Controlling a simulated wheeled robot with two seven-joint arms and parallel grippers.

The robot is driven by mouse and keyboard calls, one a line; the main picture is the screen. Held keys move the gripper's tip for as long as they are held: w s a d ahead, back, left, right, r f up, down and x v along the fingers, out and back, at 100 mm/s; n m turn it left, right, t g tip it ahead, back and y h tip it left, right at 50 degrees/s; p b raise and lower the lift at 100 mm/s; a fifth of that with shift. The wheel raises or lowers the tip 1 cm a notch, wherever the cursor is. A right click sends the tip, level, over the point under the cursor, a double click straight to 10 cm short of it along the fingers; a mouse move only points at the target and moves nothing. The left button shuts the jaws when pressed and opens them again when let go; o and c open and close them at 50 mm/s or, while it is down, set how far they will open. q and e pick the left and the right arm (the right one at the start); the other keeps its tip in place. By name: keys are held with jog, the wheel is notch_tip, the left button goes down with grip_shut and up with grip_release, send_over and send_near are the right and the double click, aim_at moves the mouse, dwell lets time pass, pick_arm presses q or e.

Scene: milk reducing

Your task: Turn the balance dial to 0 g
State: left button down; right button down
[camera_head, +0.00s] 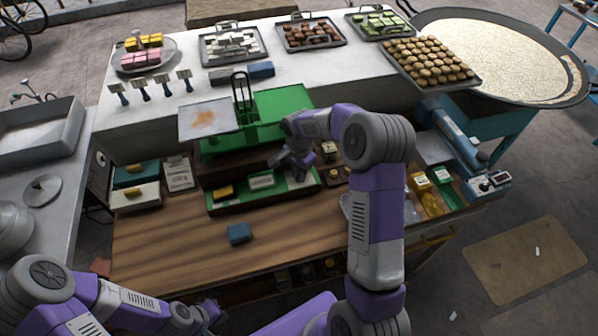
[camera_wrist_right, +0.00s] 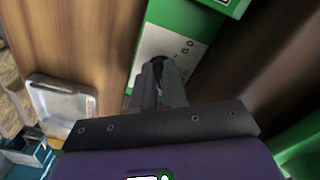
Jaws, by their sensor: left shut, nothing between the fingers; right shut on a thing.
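The green balance (camera_head: 248,138) stands at the back of the wooden worktop. Its left side carries a metal pan (camera_head: 206,119) with a little orange residue. A low green base with a pale plate (camera_wrist_right: 165,50) lies in front, marked with dark spots. My right gripper (camera_head: 293,170) reaches down to this base. In the right wrist view its fingers (camera_wrist_right: 160,72) are shut on a small dark dial (camera_wrist_right: 184,63) at the plate, mostly hidden by the fingers. The dial's reading cannot be made out. My left gripper (camera_head: 212,308) is shut and empty near the worktop's front edge, away from the balance.
A blue block (camera_head: 238,233) lies on the bare wooden worktop (camera_head: 170,250). Trays of sweets, including a brown batch (camera_head: 430,60), stand on the white counter behind.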

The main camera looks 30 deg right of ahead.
jog(key=shift+n, duration=0.3)
jog(key=n, duration=0.3)
jog(key=shift+b, duration=0.3)
jog(key=n, duration=0.2)
jog(key=shift+n, duration=0.4)
jog(key=n, duration=0.6)
jog(key=shift+s+d+r, duration=0.1)
jog(key=shift+d, duration=0.1)
jog(key=n, duration=0.5)
jog(key=shift+d+n, duration=0.15)
jog(key=shift+n, duration=0.15)
jog(key=n+p, duration=0.1)
jog(key=n, duration=0.4)
jog(key=shift+n, duration=0.4)
jog(key=c, duration=1.2)
grip_release()
jog(key=shift+o, duration=0.2)
